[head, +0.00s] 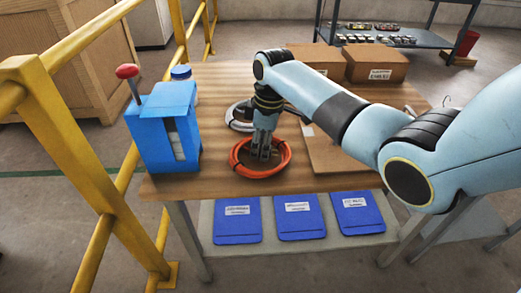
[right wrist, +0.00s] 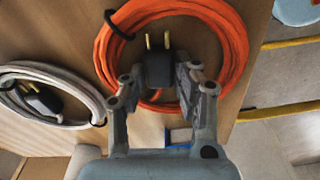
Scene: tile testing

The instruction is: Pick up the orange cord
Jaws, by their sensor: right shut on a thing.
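The orange cord (head: 261,174) lies coiled near the front edge of the wooden table. In the right wrist view the coil (right wrist: 236,48) fills the upper middle, with a black tie at its upper left. Its black plug (right wrist: 158,70), with two brass prongs, sits inside the ring. My right gripper (head: 263,154) points down into the coil. In the right wrist view its fingers (right wrist: 160,82) are on either side of the plug and shut on it. The coil looks to be at table level; I cannot tell if it is lifted. My left gripper is not in view.
A white cord (head: 238,116) lies coiled just behind the orange one. A blue box (head: 163,130) with a red-knobbed lever stands at the table's left. Cardboard boxes (head: 376,64) stand at the back right. A yellow railing (head: 75,150) runs along the left. Blue packets (head: 238,222) lie on the lower shelf.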

